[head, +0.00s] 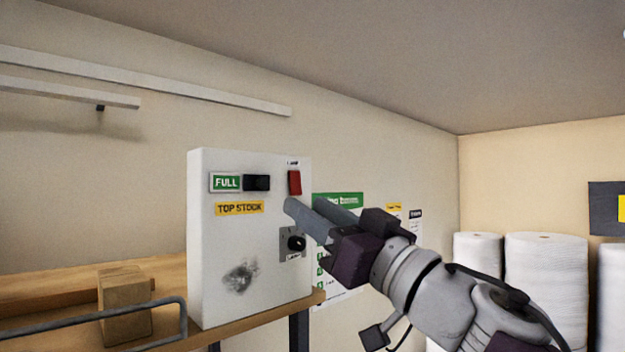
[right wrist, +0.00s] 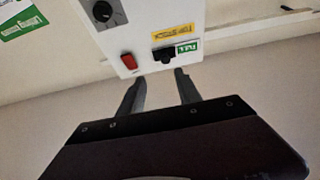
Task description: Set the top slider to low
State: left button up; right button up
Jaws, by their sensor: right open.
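A white control box (head: 215,270) stands on a wooden shelf. The top slider's black cover (head: 257,183) sits at the right of its track, above the yellow TOP STOCK label (head: 239,208), and the green FULL sign (head: 226,182) is exposed to its left. The slider also shows in the right wrist view (right wrist: 163,54), just beyond the fingertips. My right gripper (head: 305,205) is open and empty, in front of the box's right side, apart from the slider. In the right wrist view its fingers (right wrist: 159,77) point at the box. My left gripper is not in view.
A red rocker switch (head: 294,182) and a black dial (head: 296,243) are on the same box face, close to my right gripper. A carton (head: 125,303) and a grey metal rail (head: 150,303) are at left. White rolls (head: 546,275) stand at right.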

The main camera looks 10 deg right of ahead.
aim_at(265, 184)
jog(key=p+x, duration=0.2)
jog(key=x, duration=0.2)
jog(key=p+x, duration=0.1)
jog(key=x, duration=0.4)
jog(key=shift+a+p, duration=0.4)
jog(key=shift+s+a+r, duration=0.1)
jog(key=shift+s+a, duration=0.2)
jog(key=shift+a, duration=0.1)
jog(key=shift+c, duration=0.3)
jog(key=shift+d, duration=0.1)
grip_shut()
jog(key=shift+w+d, duration=0.1)
jog(key=shift+w, duration=0.05)
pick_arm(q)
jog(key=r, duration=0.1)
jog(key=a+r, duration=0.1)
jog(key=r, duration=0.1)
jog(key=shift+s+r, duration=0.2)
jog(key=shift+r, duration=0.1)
